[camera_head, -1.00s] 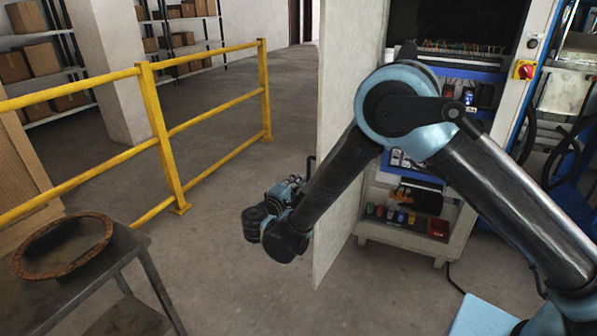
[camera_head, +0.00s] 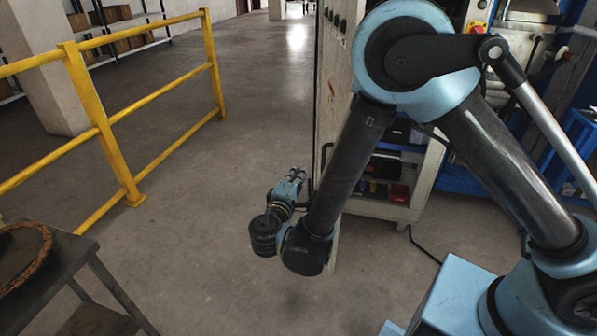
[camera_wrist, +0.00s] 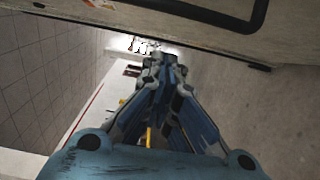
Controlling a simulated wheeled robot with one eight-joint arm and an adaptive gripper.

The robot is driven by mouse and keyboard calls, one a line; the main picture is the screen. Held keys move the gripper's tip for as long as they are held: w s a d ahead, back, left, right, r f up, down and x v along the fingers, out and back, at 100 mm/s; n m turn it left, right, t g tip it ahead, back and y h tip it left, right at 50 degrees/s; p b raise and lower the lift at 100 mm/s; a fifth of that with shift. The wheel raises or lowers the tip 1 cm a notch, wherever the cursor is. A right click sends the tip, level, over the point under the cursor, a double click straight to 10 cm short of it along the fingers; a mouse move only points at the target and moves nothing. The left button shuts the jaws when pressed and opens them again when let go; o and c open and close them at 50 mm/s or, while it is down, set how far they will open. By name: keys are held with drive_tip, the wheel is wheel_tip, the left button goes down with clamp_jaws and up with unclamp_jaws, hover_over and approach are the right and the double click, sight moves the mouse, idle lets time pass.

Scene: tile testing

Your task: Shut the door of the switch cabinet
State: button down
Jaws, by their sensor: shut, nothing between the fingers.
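The switch cabinet's door (camera_head: 341,75) stands open and shows its pale outer face at a steep angle, with small dark knobs and labels near the top. Its black handle (camera_head: 324,158) shows at the door's left side; in the wrist view the handle (camera_wrist: 235,18) crosses the top, in front of the door's pale panel (camera_wrist: 180,22). My gripper (camera_head: 298,175) is shut and empty, beside the outer face close to the handle. In the wrist view my gripper's fingertips (camera_wrist: 160,60) lie below the handle; I cannot tell whether they touch the door. My arm hides much of the cabinet (camera_head: 407,208).
A yellow railing (camera_head: 100,120) stands at the left. A dark metal table (camera_head: 75,250) with a rusty ring (camera_head: 40,245) is at the lower left. The floor between railing and door is clear. A cable (camera_head: 425,248) lies on the floor right of my forearm.

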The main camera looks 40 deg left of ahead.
drive_tip(key=shift+s+a, duration=0.1)
idle(0.3)
drive_tip(key=s+a, duration=0.2)
drive_tip(key=a, duration=0.2)
drive_tip(key=s+d, duration=0.6)
drive_tip(key=d, duration=0.3)
drive_tip(key=w+a+r+n+g+h, duration=0.2)
drive_tip(key=w+a+n+g+h, duration=0.25)
drive_tip(key=w+g+h, duration=0.2)
wheel_tip(320, 180, up, 11)
drive_tip(key=d+n+g+h, duration=0.1)
drive_tip(key=n+g+h, duration=0.15)
drive_tip(key=g, duration=0.55)
drive_tip(key=w+d+f, duration=0.1)
drive_tip(key=w+f, duration=0.2)
drive_tip(key=f, duration=0.1)
drive_tip(key=w+d+f+y, duration=0.1)
drive_tip(key=w+d+f, duration=0.1)
drive_tip(key=f, duration=0.3)
drive_tip(key=shift+w+d+f, duration=0.2)
drive_tip(key=shift+w+d, duration=0.05)
drive_tip(key=shift+w, duration=0.15)
